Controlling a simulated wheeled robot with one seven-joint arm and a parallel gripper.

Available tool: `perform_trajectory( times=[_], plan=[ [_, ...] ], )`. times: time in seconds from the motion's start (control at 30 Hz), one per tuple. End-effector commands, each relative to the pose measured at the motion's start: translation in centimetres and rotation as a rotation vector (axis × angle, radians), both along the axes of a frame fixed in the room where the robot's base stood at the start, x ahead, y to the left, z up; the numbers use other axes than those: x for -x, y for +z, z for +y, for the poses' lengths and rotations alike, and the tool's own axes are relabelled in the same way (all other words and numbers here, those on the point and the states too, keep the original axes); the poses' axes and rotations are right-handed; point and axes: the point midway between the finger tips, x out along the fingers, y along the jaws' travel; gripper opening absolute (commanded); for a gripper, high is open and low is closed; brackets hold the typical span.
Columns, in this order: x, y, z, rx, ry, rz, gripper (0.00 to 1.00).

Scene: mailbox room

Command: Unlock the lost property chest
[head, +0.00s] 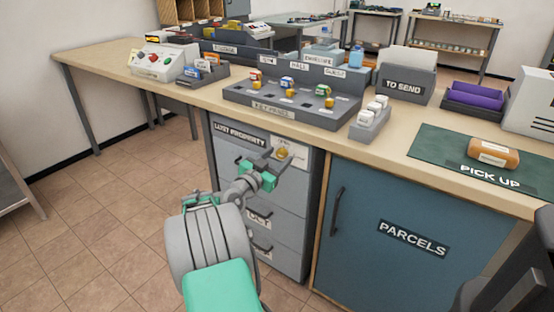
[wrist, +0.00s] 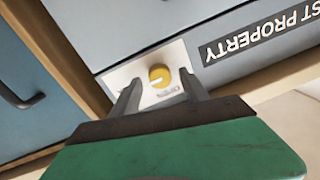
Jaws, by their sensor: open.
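The lost property chest (head: 295,188) is a grey drawer unit under the counter, with a "LOST PROPERTY" label (head: 237,133) on its top drawer. A round yellow knob or key head (head: 281,153) sits on a pale plate at the top right of that drawer. In the wrist view the yellow piece (wrist: 160,75) shows on its white plate (wrist: 150,75), upside down. My gripper (head: 275,160) is open in front of it. In the wrist view the fingers (wrist: 160,98) stand on either side, just short of the yellow piece. Whether they touch it, I cannot tell.
A key rack (head: 290,105) with several coloured-headed keys stands on the counter above the chest. A blue "PARCELS" cabinet (head: 400,225) adjoins the chest on the right. The counter edge overhangs the drawer closely. Open tiled floor (head: 100,230) lies to the left.

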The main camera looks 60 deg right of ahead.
Motion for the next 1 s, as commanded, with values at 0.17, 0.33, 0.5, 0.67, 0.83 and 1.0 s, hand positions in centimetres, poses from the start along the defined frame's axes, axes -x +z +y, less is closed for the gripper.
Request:
perform_trajectory(
  times=[0.17, 0.33, 0.5, 0.67, 0.83, 1.0],
  plan=[
    [-0.03, 0.02, 0.02, -0.001, 0.0, 0.0, 0.52],
    [-0.04, 0.02, 0.04, -0.001, 0.0, 0.0, 0.38],
    [-0.04, 0.01, 0.05, -0.001, 0.0, 0.0, 0.24],
    [-0.03, 0.01, 0.05, -0.001, 0.0, 0.0, 0.11],
    [-0.04, 0.0, 0.06, -0.002, 0.0, 0.0, 0.0],
    [-0.05, 0.0, 0.06, -0.002, 0.0, 0.001, 0.0]
  ],
)
